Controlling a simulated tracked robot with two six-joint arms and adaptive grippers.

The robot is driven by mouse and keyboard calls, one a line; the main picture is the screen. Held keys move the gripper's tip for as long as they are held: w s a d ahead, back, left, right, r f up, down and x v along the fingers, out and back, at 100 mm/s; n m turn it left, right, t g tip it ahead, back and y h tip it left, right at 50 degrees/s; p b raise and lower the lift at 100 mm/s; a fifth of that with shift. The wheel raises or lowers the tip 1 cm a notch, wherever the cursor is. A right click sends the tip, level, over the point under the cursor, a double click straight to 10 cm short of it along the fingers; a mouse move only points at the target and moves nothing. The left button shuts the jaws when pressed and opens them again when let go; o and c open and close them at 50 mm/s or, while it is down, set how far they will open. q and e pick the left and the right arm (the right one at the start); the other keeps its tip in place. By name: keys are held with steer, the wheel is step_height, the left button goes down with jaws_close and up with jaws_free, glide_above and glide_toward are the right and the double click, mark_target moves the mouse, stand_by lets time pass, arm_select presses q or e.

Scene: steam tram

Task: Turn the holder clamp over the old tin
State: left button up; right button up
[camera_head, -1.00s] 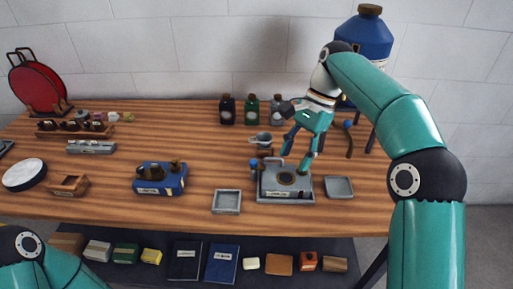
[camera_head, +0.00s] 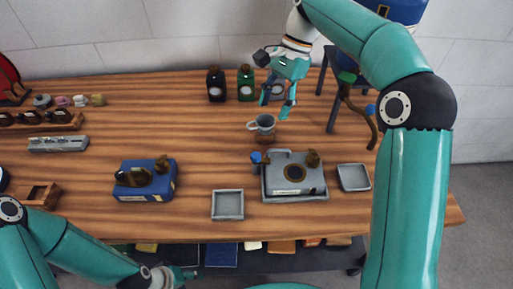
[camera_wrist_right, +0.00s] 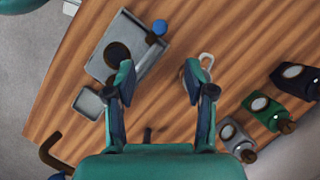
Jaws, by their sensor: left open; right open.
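The grey holder (camera_head: 268,188) lies on the table, right of centre. A dark round disc (camera_head: 295,173), perhaps the old tin, sits in its middle. A blue knob (camera_head: 256,157), seemingly the clamp's, stands at the holder's left back corner; it also shows in the right wrist view (camera_wrist_right: 160,27). A brown knob (camera_head: 313,158) is at the right back. My right gripper (camera_head: 274,107) is open and empty, above the table behind the holder and apart from it. My left gripper (camera_head: 182,274) is open at the bottom edge, in front of the table, partly hard to see.
A grey cup (camera_head: 263,123) stands behind the holder, near my right gripper. Shallow grey trays (camera_head: 228,205) (camera_head: 353,178) flank the holder. A blue device (camera_head: 146,181) is to the left. A lower shelf runs below the front edge.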

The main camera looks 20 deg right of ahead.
mark_target(256, 155)
steer(key=x, duration=1.4)
steer(key=shift+s+a+f, duration=0.15)
steer(key=shift+f, duration=0.1)
steer(key=shift+c, duration=0.2)
jaws_close()
steer(key=shift+r+n+p, duration=0.1)
steer(key=shift+n+p, duration=0.35)
steer(key=shift+n, duration=0.05)
